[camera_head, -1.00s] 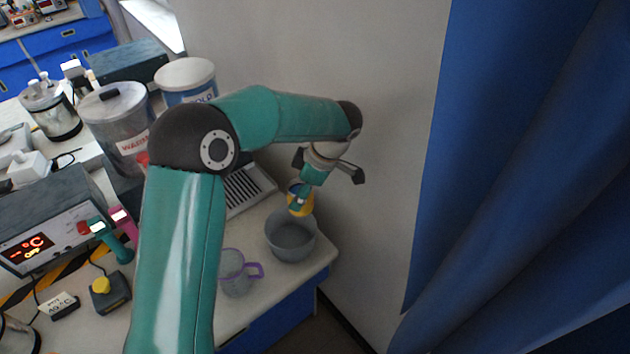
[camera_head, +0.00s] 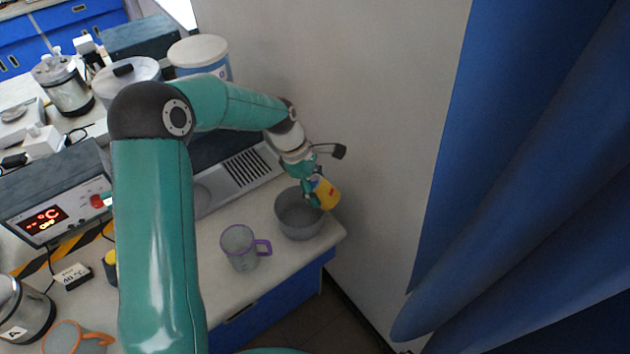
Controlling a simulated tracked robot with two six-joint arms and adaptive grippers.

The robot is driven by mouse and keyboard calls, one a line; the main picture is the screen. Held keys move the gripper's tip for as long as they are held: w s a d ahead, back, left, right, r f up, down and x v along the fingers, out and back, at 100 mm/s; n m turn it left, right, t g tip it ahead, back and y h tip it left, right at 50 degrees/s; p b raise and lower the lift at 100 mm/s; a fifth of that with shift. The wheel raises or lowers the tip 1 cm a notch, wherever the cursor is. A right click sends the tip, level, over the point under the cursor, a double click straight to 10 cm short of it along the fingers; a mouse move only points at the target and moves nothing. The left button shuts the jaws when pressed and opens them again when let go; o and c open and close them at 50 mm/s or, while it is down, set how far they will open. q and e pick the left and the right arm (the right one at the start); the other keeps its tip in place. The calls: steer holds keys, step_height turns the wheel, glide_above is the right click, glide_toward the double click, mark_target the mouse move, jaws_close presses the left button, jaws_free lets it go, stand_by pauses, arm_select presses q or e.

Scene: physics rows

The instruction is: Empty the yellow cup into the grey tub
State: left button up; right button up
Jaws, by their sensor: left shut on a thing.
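The yellow cup (camera_head: 328,193) is held above the right rim of the grey tub, tilted onto its side. My left gripper (camera_head: 312,190) is shut on it, coming from the upper left. The grey tub (camera_head: 299,225) stands on the bench near its right end, and part of its inside shows. I cannot see what is in the cup or whether anything is falling from it. My right gripper is not in view.
A clear mug with a purple handle (camera_head: 240,248) stands left of the tub. A grey device with a vented top (camera_head: 240,172) lies behind. The wall (camera_head: 380,120) and blue curtain (camera_head: 500,170) are to the right.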

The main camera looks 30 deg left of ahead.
arm_select(q)
steer(key=shift+a+f+h, duration=0.1)
steer(key=shift+f+h, duration=0.3)
steer(key=shift+h, duration=0.1)
steer(key=shift+f+t+h+b, duration=0.15)
steer(key=shift+t+h+b, duration=0.25)
steer(key=shift+b, duration=0.55)
steer(key=h+b, duration=0.1)
steer(key=b, duration=0.2)
steer(key=f+t+h+b, duration=0.1)
steer(key=h+b, duration=0.1)
steer(key=b, duration=0.2)
steer(key=shift+s+a+h+b, duration=0.1)
steer(key=shift+a+h+b, duration=0.1)
steer(key=shift+h+b, duration=0.1)
steer(key=h+b, duration=0.1)
steer(key=t+h+b, duration=0.1)
steer(key=h, duration=0.1)
steer(key=shift+a+r+b, duration=0.2)
steer(key=shift+a+b, duration=0.1)
steer(key=shift+b, duration=0.1)
steer(key=h, duration=0.2)
steer(key=shift+s+a+r+t+h+b, duration=0.15)
steer(key=shift+a+r+t+h+b, duration=0.15)
steer(key=shift+b, duration=0.1)
steer(key=shift+r+h, duration=0.15)
steer(key=shift+h, duration=0.15)
